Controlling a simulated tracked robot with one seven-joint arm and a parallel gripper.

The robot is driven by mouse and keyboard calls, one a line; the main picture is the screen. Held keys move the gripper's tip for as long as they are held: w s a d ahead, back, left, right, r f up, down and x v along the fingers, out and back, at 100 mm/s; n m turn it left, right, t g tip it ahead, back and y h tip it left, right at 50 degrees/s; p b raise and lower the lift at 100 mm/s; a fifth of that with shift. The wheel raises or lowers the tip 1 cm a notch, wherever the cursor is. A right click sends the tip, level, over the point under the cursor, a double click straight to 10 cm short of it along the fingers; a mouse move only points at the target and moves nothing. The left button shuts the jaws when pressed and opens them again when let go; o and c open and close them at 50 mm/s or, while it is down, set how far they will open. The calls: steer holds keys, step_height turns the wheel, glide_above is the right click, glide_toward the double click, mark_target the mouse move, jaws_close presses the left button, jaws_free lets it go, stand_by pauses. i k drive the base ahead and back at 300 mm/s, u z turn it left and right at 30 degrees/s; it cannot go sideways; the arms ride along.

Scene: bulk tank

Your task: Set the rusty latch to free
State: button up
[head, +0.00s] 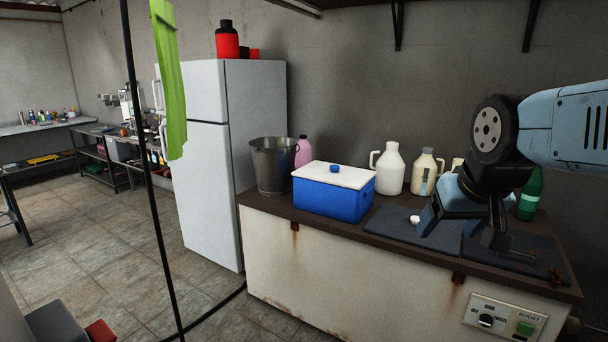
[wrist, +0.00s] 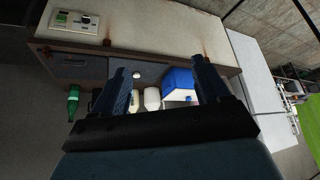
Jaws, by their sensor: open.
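Small rust-brown latches sit along the front edge of the bulk tank's dark top: one at the left (head: 295,226), one near the middle (head: 458,278) and one at the right corner (head: 556,277). Rust streaks run down the white front below the left and middle ones. They are too small to tell how each is set. My gripper (head: 463,228) is open and empty, above the dark lid panels behind the middle latch, apart from every latch. In the wrist view my gripper (wrist: 159,66) shows both fingers spread, with the tank upside down beyond them.
A blue cooler (head: 331,198), a metal bucket (head: 272,165), white jugs (head: 389,168) and a green bottle (head: 530,195) stand on the tank top. A control panel (head: 505,318) is on the front. A black pole (head: 150,190) stands left; a white fridge (head: 206,160) stands behind.

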mark_target(556, 275)
steer(key=u, duration=1.65)
steer(key=i, duration=0.1)
steer(key=z, duration=3)
